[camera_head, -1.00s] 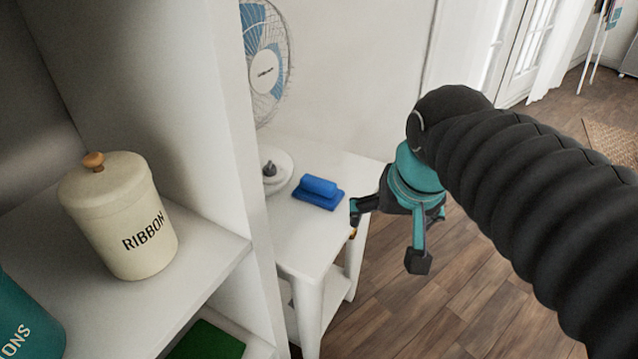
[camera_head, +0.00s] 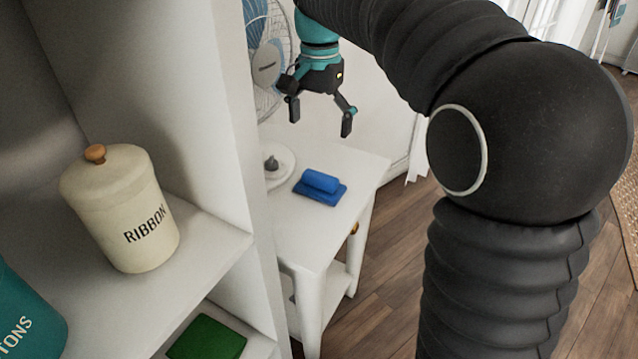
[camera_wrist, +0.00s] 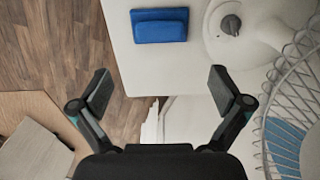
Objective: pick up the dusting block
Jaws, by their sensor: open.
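The dusting block (camera_head: 320,182) is blue, with a rounded upper part on a flat blue base. It lies on top of a small white side table (camera_head: 345,167). In the wrist view the dusting block (camera_wrist: 159,26) shows near the top middle, beyond and between the fingertips. My gripper (camera_head: 320,118) is open and empty, raised above the table and pointing down, apart from the block. Both its fingers show spread in the wrist view (camera_wrist: 160,82).
A fan (camera_head: 268,60) with a round white base (camera_head: 280,165) stands left of the block, close to my gripper. A white shelf unit (camera_head: 228,120) at the left holds a cream RIBBON canister (camera_head: 128,215), a teal canister (camera_head: 25,320) and a green item (camera_head: 208,340). Wooden floor lies right.

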